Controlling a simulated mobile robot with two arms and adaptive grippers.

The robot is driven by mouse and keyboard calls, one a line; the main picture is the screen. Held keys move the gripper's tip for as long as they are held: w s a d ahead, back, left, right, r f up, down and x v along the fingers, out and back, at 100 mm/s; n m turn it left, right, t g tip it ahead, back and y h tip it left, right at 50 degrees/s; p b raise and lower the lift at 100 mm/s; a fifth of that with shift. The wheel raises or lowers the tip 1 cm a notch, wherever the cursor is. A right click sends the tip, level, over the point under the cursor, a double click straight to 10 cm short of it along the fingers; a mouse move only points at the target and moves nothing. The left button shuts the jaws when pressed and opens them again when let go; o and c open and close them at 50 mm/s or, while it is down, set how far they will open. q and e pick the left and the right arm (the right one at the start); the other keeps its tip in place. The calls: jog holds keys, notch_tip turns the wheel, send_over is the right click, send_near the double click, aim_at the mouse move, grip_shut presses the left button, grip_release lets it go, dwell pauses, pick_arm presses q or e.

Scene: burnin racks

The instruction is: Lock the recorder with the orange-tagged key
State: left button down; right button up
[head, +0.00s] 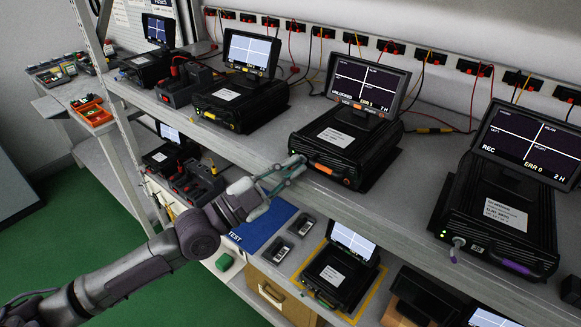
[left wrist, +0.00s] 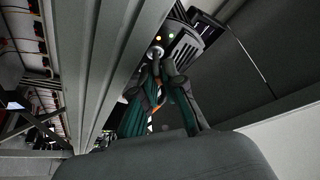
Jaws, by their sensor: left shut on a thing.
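The recorder (head: 345,145) with the orange handle stands on the upper shelf. In the left wrist view the gripper (left wrist: 162,68) is shut at a round lock (left wrist: 157,50) beside small lights. The fingers hide most of what they hold, which appears to be the key; a small orange patch (left wrist: 161,94) shows between them. How far the key is turned cannot be told. My right gripper is out of view.
Another recorder (head: 500,205) to the right shows REC and has a purple handle. A further recorder (head: 240,102) stands to the left. The lower shelf holds a blue TEST mat (head: 262,226) and a smaller recorder (head: 338,276). Cables hang along the wall behind.

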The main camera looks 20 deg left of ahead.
pick_arm(q)
jog(key=shift+n, duration=0.3)
jog(key=n+t+y+p, duration=0.1)
jog(key=n, duration=0.2)
jog(key=n+t+y+p, duration=0.1)
jog(key=n+p, duration=0.1)
jog(key=n, duration=0.1)
jog(key=shift+r+t, duration=0.15)
jog(key=shift+t, duration=0.15)
jog(key=n+y+p, duration=0.1)
jog(key=n, duration=0.2)
jog(key=n+t+y+p, duration=0.1)
jog(key=n+y+p, duration=0.1)
jog(key=n, duration=0.2)
jog(key=shift+t, duration=0.3)
jog(key=n+y+p, duration=0.2)
jog(key=n, duration=0.1)
jog(key=n+y+p, duration=0.2)
jog(key=n, duration=0.2)
jog(key=shift+a+r+n+p, duration=0.1)
jog(key=shift+a+n+p, duration=0.05)
jog(key=shift+n+p, duration=0.15)
jog(key=shift+f+n+y+p, duration=0.15)
jog(key=shift+n+y+p, duration=0.45)
jog(key=shift+n, duration=0.45)
jog(key=shift+f+n+y+p, duration=0.1)
jog(key=shift+n+y+p, duration=0.5)
jog(key=shift+n, duration=0.45)
jog(key=c, duration=1.6)
grip_release()
